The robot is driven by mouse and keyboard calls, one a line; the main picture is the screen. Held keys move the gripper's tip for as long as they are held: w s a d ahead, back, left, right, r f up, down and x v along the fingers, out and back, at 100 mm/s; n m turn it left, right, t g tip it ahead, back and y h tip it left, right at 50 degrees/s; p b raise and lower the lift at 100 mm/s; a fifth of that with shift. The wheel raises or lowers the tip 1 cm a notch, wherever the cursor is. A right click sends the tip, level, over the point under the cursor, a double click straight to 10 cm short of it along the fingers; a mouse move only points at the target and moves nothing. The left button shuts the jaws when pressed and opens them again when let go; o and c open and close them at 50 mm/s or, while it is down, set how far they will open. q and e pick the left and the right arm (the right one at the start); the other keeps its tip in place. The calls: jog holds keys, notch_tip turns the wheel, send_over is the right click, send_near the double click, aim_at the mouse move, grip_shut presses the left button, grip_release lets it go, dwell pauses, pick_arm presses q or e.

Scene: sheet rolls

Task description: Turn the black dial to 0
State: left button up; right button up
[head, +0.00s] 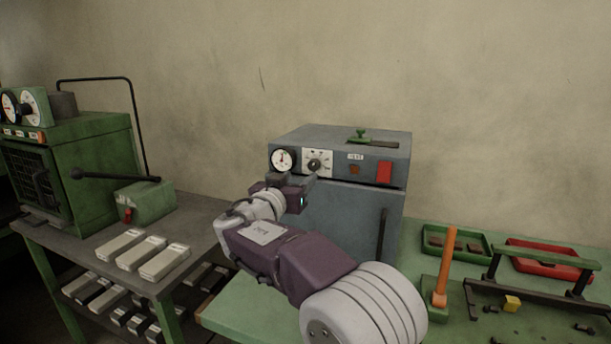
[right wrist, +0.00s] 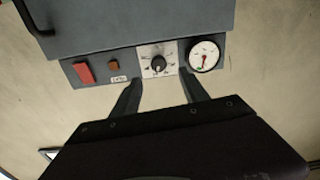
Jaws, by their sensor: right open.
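The black dial (head: 314,164) sits on a white square scale plate on the front panel of a grey cabinet (head: 340,140). In the right wrist view the picture is upside down, and the dial (right wrist: 158,64) shows between my two finger tips. The scale marks are too small to read. My right gripper (head: 292,181) is open in front of the panel, just below the dial. Its fingers (right wrist: 160,80) point at the dial, one on each side, with nothing between them. Contact with the dial cannot be told. My left gripper is not in view.
A round gauge (head: 283,159) is beside the dial; a red switch (head: 384,172) is further right. A green machine (head: 75,165) stands left.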

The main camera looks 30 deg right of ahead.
aim_at(312, 166)
jog(key=p+x, duration=0.2)
jog(key=x, duration=0.6)
jog(key=shift+d, duration=0.3)
jog(key=shift+c, duration=0.2)
